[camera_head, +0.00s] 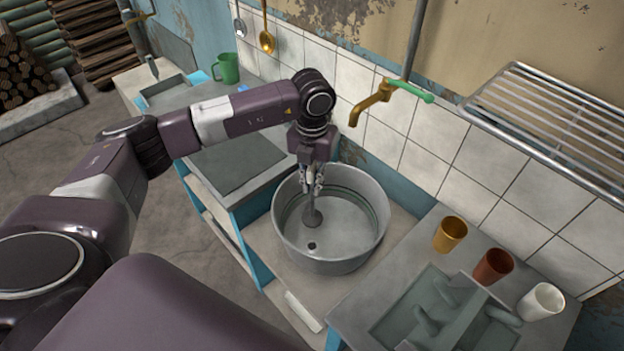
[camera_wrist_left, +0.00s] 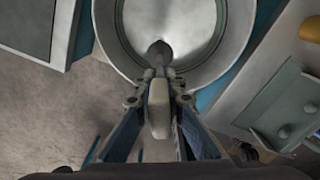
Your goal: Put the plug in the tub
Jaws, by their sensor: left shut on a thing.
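The tub (camera_head: 365,262) is a round grey metal basin between two counters; it also shows in the wrist view (camera_wrist_left: 115,30). My left gripper (camera_head: 314,186) points down over the tub and is shut on the plug (camera_head: 312,216). The plug looks like a stem with a dark grey rounded end, which hangs inside the tub's rim. In the wrist view, its pale upper part (camera_wrist_left: 158,105) sits between the fingers of my left gripper (camera_wrist_left: 159,85). A small dark round spot (camera_head: 311,245) shows on the tub's floor, apart from the plug; I cannot tell if it is a hole. My right gripper is not in view.
A brass tap (camera_head: 372,102) with a green handle juts out above the tub's back. A wire rack (camera_head: 545,115) is on the wall at right. Orange (camera_head: 450,235), brown (camera_head: 493,266) and white (camera_head: 541,301) cups stand on the right counter. A green mug (camera_head: 229,68) stands at back left.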

